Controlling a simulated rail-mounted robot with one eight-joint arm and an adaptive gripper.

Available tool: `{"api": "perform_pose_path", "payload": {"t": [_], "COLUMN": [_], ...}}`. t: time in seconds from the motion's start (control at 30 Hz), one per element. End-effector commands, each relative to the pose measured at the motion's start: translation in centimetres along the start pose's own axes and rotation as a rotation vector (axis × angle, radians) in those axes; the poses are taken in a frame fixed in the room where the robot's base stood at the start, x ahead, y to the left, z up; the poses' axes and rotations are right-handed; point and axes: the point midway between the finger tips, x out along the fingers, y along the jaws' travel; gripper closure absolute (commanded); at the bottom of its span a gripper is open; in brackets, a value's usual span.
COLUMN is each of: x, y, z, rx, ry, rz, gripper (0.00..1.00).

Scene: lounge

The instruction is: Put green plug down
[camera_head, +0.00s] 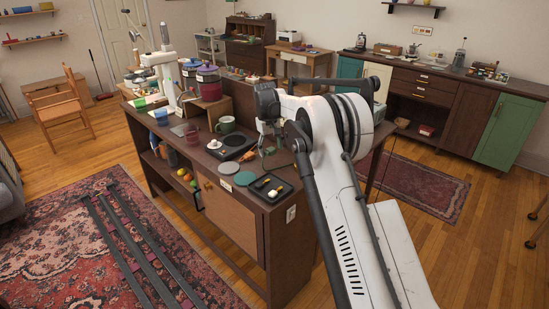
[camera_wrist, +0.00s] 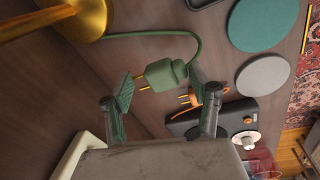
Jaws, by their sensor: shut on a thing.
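In the wrist view, the green plug (camera_wrist: 165,75) is between the two fingers of my gripper (camera_wrist: 164,88), which is shut on it. Its two brass prongs point to the left, and its green cord (camera_wrist: 180,38) curves up and away to the left. The wooden counter top (camera_wrist: 60,95) is behind it; whether the plug touches the wood I cannot tell. In the head view, my gripper (camera_head: 267,127) is over the right part of the dark counter (camera_head: 205,163); the plug is too small to make out there.
An orange plug (camera_wrist: 190,98) lies close behind the green one, by a black device (camera_wrist: 225,118). A brass base (camera_wrist: 85,18) stands at upper left. Green (camera_wrist: 263,22) and grey (camera_wrist: 263,75) discs lie flat. A black tray (camera_head: 254,190) is near the counter's front corner.

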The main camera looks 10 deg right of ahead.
Motion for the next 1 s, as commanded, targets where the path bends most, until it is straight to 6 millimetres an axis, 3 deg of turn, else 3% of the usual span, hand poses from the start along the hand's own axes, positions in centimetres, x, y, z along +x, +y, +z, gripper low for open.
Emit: {"api": "perform_pose_path", "payload": {"t": [0.2,0.37,0.6,1.0], "x": [1.4,2.3,5.3,5.8], "y": [1.7,1.7,1.3,1.2], "z": [-0.5,-0.4,-0.2,-0.2], "rx": [0.000,-0.001,-0.001,-0.001], "ry": [0.000,0.000,0.000,0.000], "rz": [0.000,0.000,0.000,0.000], "gripper": [0.74,0.74,0.74,0.74]}}
